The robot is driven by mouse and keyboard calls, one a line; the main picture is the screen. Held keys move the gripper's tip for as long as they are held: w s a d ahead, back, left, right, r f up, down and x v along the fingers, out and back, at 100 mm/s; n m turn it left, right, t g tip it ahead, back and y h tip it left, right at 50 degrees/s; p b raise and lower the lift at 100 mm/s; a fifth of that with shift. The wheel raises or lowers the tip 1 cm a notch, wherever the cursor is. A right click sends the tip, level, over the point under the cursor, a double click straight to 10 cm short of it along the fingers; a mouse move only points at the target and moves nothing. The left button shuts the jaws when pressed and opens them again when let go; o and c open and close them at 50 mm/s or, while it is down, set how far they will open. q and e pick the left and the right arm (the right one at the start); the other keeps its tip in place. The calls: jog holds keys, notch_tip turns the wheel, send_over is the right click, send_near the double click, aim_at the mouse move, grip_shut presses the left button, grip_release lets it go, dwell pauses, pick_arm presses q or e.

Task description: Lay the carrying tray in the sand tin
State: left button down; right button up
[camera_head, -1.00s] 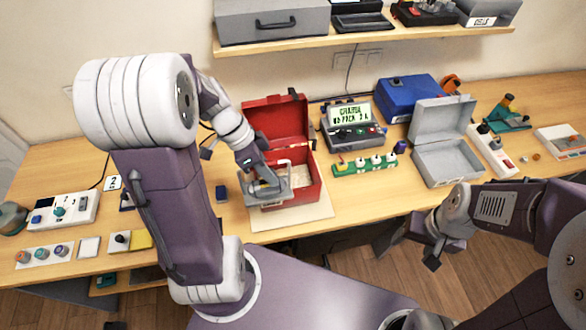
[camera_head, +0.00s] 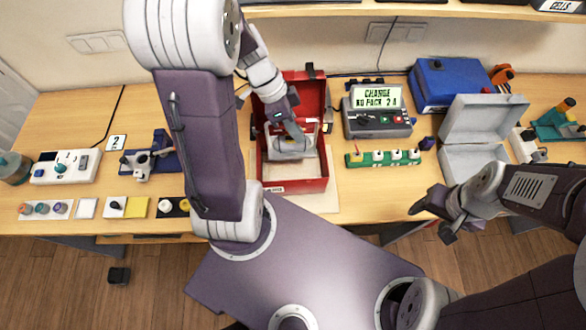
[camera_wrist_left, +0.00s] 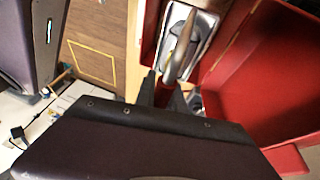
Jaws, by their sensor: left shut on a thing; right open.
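The open red sand tin (camera_head: 325,172) stands on the table, its lid raised at the back. The grey carrying tray (camera_head: 292,155) is within the tin's outline in the head view; I cannot tell whether it rests on the bottom. My left gripper (camera_head: 297,132) is shut on the tray's handle. In the left wrist view the handle (camera_wrist_left: 180,45) rises between the fingers (camera_wrist_left: 160,90), with the tray (camera_wrist_left: 203,32) and the red lid (camera_wrist_left: 265,85) beyond. My right gripper (camera_head: 431,222) is open and empty off the table's front edge.
A green strip with several knobs (camera_head: 382,158) and a charger with a lit screen (camera_head: 378,120) stand right of the tin. An open grey case (camera_head: 485,125) and a blue box (camera_head: 445,85) are further right. A blue-based fixture (camera_head: 160,158) stands left. A shelf hangs above.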

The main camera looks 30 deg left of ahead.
aim_at(295, 150)
pick_arm(q)
jog(key=shift+s+f, duration=0.25)
jog(key=shift+f, duration=0.45)
jog(key=shift+f+b, duration=0.6)
jog(key=shift+f, duration=0.4)
jog(key=shift+w+f, duration=0.15)
jog(key=shift+w, duration=0.1)
jog(key=f, duration=0.5)
jog(key=shift+s+f, duration=0.15)
jog(key=shift+s, duration=0.05)
jog(key=shift+w+f, duration=0.15)
jog(key=shift+f, duration=0.25)
notch_tip(295, 150, down, 4)
jog(key=shift+r, duration=0.1)
